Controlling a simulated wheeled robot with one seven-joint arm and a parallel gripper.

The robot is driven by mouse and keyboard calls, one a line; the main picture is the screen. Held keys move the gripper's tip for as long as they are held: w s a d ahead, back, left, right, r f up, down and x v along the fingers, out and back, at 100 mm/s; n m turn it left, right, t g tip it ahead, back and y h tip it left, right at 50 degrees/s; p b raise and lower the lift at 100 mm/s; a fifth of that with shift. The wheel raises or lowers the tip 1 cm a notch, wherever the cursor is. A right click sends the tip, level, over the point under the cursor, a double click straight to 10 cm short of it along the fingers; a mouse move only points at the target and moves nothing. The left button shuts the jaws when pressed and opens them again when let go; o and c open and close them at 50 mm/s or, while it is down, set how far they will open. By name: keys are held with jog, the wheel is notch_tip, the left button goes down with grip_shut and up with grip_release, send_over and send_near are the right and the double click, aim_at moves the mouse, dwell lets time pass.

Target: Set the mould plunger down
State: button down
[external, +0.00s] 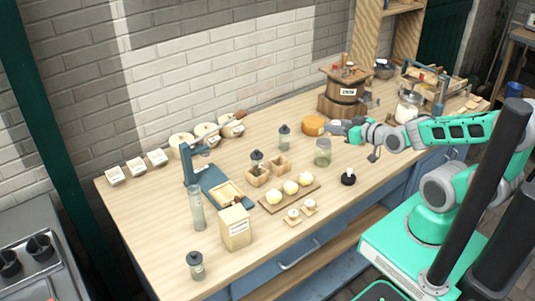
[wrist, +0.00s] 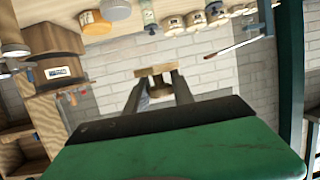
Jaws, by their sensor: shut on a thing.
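In the external view the plunger is too small and too hidden by the fingers to make out.
The churn (external: 345,92) stands behind my gripper, the orange cheese (external: 313,125) to its left. A glass jar (external: 322,152) and a black-knobbed item (external: 348,178) stand in front. A board with pale balls (external: 272,205) lies further left. Bare worktop (external: 375,180) shows right of the black-knobbed item.

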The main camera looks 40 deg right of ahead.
jog(key=s+a+f+n+g+y+b, duration=0.1)
jog(key=a+f+n+y+b, duration=0.15)
jog(key=f, duration=0.35)
jog(key=s+a+f+n+y+b, duration=0.2)
jog(key=a+f+y+b, duration=0.1)
jog(key=f, duration=0.3)
jog(key=n+g+y+b, duration=0.3)
jog(key=n+y+b, duration=0.1)
jog(key=b, duration=0.2)
send_over(324, 201)
jog(key=shift+s+m+p, duration=0.15)
jog(key=shift+m+p, duration=0.1)
jog(key=shift+p, duration=0.15)
notch_tip(324, 201, down, 10)
jog(key=b, duration=0.7)
jog(key=shift+b, duration=0.4)
jog(key=shift+r, duration=0.2)
jog(key=c, duration=1.1)
grip_release()
jog(key=shift+f, duration=0.15)
